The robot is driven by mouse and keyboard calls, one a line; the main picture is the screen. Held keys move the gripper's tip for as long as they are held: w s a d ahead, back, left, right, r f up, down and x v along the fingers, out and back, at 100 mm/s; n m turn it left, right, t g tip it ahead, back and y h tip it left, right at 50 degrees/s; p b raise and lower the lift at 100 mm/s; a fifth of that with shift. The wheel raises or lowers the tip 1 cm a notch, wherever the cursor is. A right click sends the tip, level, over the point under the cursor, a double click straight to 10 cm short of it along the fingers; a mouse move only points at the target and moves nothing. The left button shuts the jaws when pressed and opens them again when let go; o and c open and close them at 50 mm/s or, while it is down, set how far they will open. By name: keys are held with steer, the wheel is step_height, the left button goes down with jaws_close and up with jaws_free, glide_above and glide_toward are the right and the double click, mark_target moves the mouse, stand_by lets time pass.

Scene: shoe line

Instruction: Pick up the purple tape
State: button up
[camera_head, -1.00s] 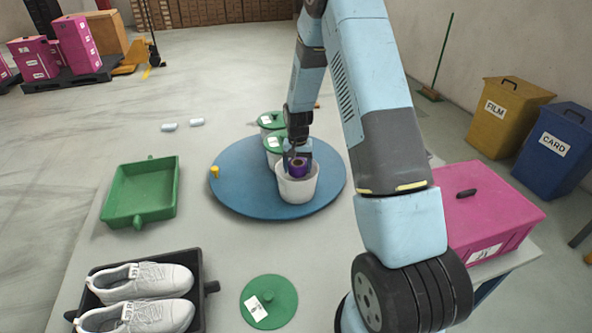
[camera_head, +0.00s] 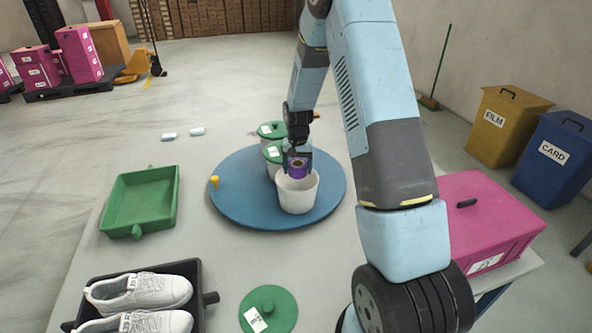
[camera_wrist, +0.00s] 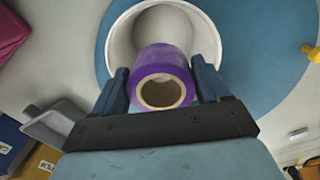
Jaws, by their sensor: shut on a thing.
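The purple tape (camera_head: 298,169) is a roll with a brown core. My gripper (camera_head: 297,160) is shut on it and holds it over the mouth of an open white tub (camera_head: 298,196). In the wrist view the purple tape (camera_wrist: 163,78) sits between the two dark blue fingers of my gripper (camera_wrist: 163,86), its core facing the camera. The white tub's rim (camera_wrist: 117,40) shows behind it, and the part of the tub's inside that I can see looks empty.
The tub stands on a blue turntable (camera_head: 235,190) with a yellow knob (camera_head: 214,181). Two tubs with green lids (camera_head: 271,129) stand behind it. A loose green lid (camera_head: 270,308), a green tray (camera_head: 142,200), a black tray with white shoes (camera_head: 138,292) and a pink box (camera_head: 488,220) surround it.

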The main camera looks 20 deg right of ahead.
steer(key=shift+r, duration=1.2)
